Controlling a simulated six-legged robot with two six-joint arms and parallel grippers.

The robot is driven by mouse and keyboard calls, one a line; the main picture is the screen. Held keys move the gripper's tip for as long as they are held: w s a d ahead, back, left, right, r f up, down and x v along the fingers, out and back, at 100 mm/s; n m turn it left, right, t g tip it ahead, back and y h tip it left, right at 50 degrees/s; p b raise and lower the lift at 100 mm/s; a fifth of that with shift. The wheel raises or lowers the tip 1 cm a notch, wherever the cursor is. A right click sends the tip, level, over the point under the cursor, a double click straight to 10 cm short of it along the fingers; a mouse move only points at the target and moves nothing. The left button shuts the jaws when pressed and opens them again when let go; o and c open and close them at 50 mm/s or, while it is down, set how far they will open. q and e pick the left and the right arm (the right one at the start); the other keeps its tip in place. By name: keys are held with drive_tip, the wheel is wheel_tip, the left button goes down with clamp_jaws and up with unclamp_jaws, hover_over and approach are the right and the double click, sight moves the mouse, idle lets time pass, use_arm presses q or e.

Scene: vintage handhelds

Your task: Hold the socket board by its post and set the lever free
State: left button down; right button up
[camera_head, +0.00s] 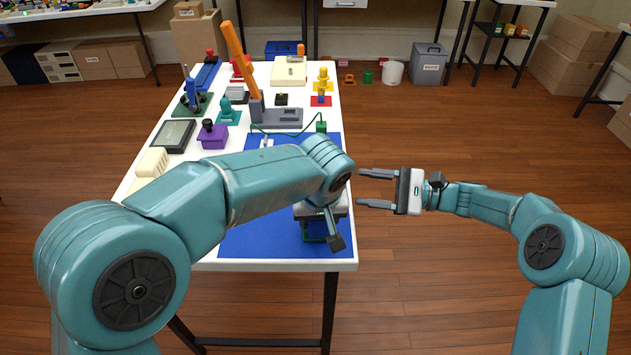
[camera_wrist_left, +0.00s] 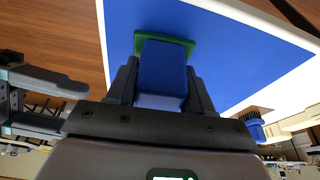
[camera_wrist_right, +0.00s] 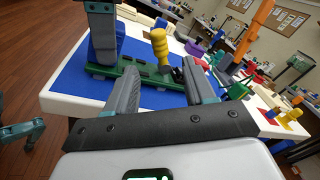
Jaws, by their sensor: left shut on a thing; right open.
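The green socket board (camera_wrist_right: 135,78) lies on a blue mat in the right wrist view. A ribbed yellow handle, apparently the lever (camera_wrist_right: 159,46), stands upright on it. The blue post (camera_wrist_left: 163,70) rises from a green base between the fingers of my left gripper (camera_wrist_left: 160,78), which is shut on it. In the head view, my left arm covers most of the board (camera_head: 313,232) and hides the yellow handle. My right gripper (camera_head: 360,188) is open and empty beside the table's right edge, its fingers pointing left toward the board; the handle shows beyond its fingers in the right wrist view.
The blue mat (camera_head: 262,240) covers the near part of the white table. An orange lever (camera_head: 235,50) on a grey base, a purple block (camera_head: 212,135) and several other devices stand farther back. The floor to the right of the table is clear around my right arm.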

drive_tip(key=a, duration=0.3)
drive_tip(key=w+a, duration=0.1)
drive_tip(key=a, duration=0.7)
drive_tip(key=shift+w+a, duration=0.25)
drive_tip(key=shift+w, duration=0.15)
drive_tip(key=shift+c, duration=0.3)
clamp_jaws()
